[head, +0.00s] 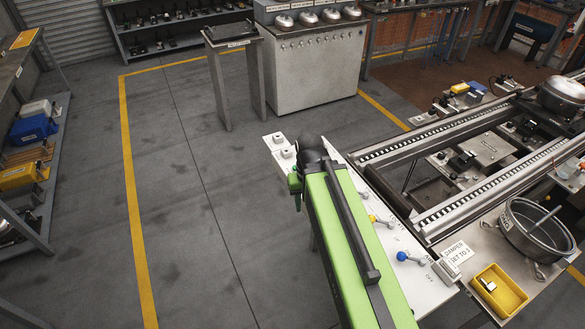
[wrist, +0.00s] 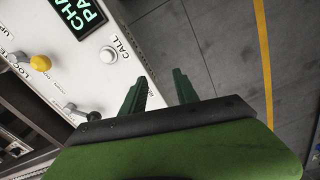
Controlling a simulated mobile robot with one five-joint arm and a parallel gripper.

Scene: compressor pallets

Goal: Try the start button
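A white control panel (wrist: 88,62) fills the left of the wrist view and runs under my arm in the head view (head: 402,238). No button labelled start can be read in either view. A round white button (wrist: 108,54) beside the word CALL sits near the panel's edge, left of my gripper (wrist: 160,80). The two green fingers are apart with nothing between them, over the panel edge and floor. In the head view my gripper (head: 296,187) is at the panel's left edge, partly hidden by my arm.
The panel also carries a lit green-lettered display (wrist: 78,14), a yellow knob (wrist: 40,62) and a blue-knobbed lever (head: 402,256). A rail conveyor (head: 470,205), metal pot (head: 540,232) and yellow tray (head: 497,290) lie right. Floor (head: 190,200) left is clear.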

